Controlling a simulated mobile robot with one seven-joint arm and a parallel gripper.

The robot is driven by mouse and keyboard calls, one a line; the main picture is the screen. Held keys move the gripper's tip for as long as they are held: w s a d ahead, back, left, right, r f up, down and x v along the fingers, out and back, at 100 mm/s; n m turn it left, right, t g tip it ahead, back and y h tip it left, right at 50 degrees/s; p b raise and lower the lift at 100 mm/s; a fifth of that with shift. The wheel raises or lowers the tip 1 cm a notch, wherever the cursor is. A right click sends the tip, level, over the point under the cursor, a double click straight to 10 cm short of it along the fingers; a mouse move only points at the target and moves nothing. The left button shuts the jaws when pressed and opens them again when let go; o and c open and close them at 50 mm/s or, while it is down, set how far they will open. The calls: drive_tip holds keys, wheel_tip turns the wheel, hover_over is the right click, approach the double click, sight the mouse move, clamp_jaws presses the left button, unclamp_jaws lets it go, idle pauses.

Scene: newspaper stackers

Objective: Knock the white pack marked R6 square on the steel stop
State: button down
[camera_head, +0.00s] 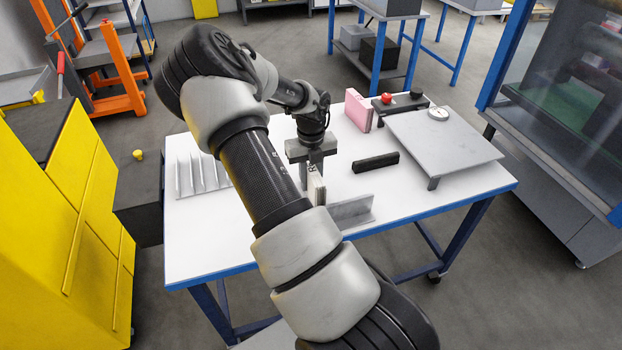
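The white pack (317,190) stands upright on edge on the white table, with small dark marking near its top that is too small to read. My gripper (312,170) points down over the pack, with its fingers at the pack's upper part; it looks closed on it. The steel stop (351,212), a grey angled plate, stands just to the right of and nearer than the pack. The pack's near lower end is close to the stop's left end; I cannot tell whether they touch. My forearm hides part of the pack's left side and the table there.
A black bar (375,163) lies right of the gripper. A pink pack (358,110) stands behind, beside a dark box with a red button (386,98). A grey raised plate (440,140) fills the table's right. A finned metal rack (203,175) stands left. The table's front right is clear.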

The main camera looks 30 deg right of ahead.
drive_tip(key=shift+s+a, duration=0.2)
drive_tip(key=shift+s, duration=0.55)
drive_tip(key=shift+s+a, duration=0.2)
drive_tip(key=shift+s, duration=0.5)
idle(0.6)
drive_tip(key=shift+s+f+p, duration=0.15)
drive_tip(key=shift+s+p, duration=0.1)
drive_tip(key=shift+p, duration=0.1)
idle(0.8)
drive_tip(key=shift+w, duration=0.1)
drive_tip(key=shift+w+d+p, duration=0.25)
drive_tip(key=shift+w+p, duration=0.05)
drive_tip(key=shift+w, duration=0.6)
drive_tip(key=shift+w+d+p, duration=0.2)
drive_tip(key=shift+w+p, duration=0.05)
drive_tip(key=shift+w, duration=0.65)
drive_tip(key=shift+r, duration=0.25)
wheel_tip(320, 180, up, 6)
drive_tip(key=p, duration=0.5)
